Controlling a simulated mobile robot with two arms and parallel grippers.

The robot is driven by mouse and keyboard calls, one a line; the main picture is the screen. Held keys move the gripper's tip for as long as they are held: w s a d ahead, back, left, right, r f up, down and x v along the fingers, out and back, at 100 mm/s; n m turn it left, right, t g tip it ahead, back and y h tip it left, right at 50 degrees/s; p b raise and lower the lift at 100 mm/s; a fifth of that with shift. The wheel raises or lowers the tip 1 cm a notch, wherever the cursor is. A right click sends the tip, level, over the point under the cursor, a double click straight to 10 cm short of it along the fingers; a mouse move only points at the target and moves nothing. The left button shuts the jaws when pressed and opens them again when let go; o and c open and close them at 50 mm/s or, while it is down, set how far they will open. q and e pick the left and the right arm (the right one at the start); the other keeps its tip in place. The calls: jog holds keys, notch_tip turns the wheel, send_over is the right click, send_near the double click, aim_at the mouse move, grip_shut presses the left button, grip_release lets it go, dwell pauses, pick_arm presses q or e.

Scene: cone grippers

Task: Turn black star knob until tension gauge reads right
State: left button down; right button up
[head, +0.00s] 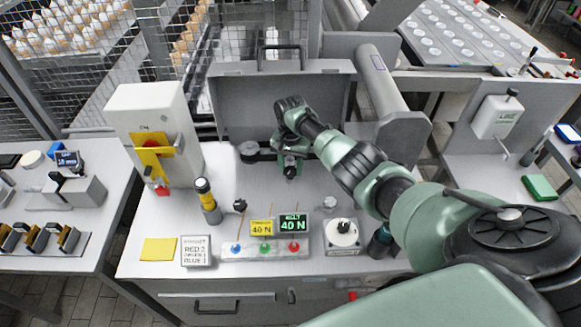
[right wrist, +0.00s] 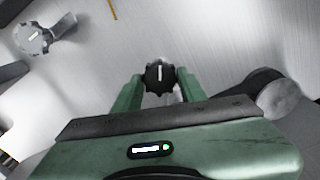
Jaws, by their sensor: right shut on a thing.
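The black star knob (right wrist: 160,76), with a white mark on its face, sits between the two green fingers of my right gripper (right wrist: 159,84) in the right wrist view. The gripper is shut on it. In the head view my right gripper (head: 290,170) points down at the back of the grey bench and largely hides the knob. The tension gauge (head: 293,223) is a black display with green text reading BELT 40 N. A yellow card (head: 261,227) beside it reads 40 N. My left gripper is not in view.
A panel with blue, red and green buttons (head: 265,248) is at the bench front. A white dial box (head: 342,235), a yellow-and-black post (head: 207,200) and a white switch box (head: 151,130) with a red-and-yellow switch stand around. A grey roller (head: 378,80) is behind my arm.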

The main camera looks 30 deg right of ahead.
aim_at(290, 170)
jog(key=o, duration=1.4)
jog(key=shift+c, duration=0.2)
jog(key=shift+r, duration=0.1)
jog(key=shift+r, duration=3.9)
jog(key=shift+f, duration=0.1)
